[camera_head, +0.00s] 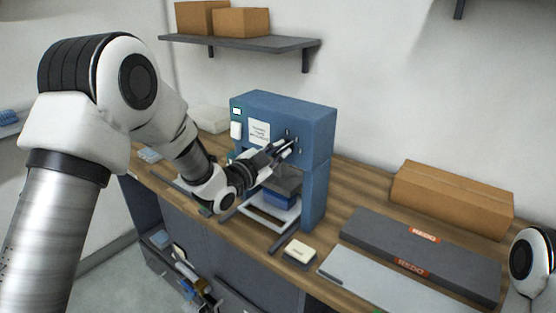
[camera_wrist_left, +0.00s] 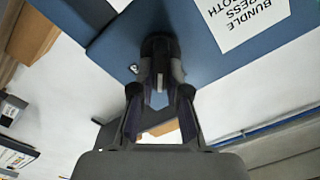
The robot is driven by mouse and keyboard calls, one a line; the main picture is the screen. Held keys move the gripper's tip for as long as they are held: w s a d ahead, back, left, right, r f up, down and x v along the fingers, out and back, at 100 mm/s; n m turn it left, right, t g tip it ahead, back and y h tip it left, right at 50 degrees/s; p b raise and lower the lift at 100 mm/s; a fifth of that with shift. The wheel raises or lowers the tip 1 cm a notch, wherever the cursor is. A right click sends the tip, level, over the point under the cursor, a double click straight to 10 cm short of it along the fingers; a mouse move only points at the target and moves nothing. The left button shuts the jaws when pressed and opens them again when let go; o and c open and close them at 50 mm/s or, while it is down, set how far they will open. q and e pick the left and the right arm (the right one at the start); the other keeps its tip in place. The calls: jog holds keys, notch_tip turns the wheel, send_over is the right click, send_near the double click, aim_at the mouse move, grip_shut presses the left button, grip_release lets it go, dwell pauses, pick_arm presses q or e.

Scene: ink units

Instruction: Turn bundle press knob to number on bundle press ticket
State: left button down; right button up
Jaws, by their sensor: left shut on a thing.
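The blue bundle press (camera_head: 300,112) stands on the wooden bench against the wall. A white printed sheet (camera_head: 259,132) is on its front; in the left wrist view the sheet (camera_wrist_left: 243,18) reads "BUNDLE" with more words partly cut off. My left gripper (camera_head: 289,146) reaches the press's front, right of the sheet. In the left wrist view the gripper (camera_wrist_left: 158,88) is shut on a dark round knob (camera_wrist_left: 158,48) at the blue face. The knob's pointer and numbers cannot be made out. My right gripper is out of view.
A blue block (camera_head: 279,198) sits in the press opening. A shelf (camera_head: 240,43) with cartons hangs above.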

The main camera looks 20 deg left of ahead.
pick_arm(q)
jog(key=shift+m+b, duration=0.3)
jog(key=shift+m, duration=0.1)
jog(key=c, duration=1.2)
grip_release()
jog(key=shift+d, duration=0.1)
jog(key=shift+o, duration=0.2)
jog(key=v, duration=1.2)
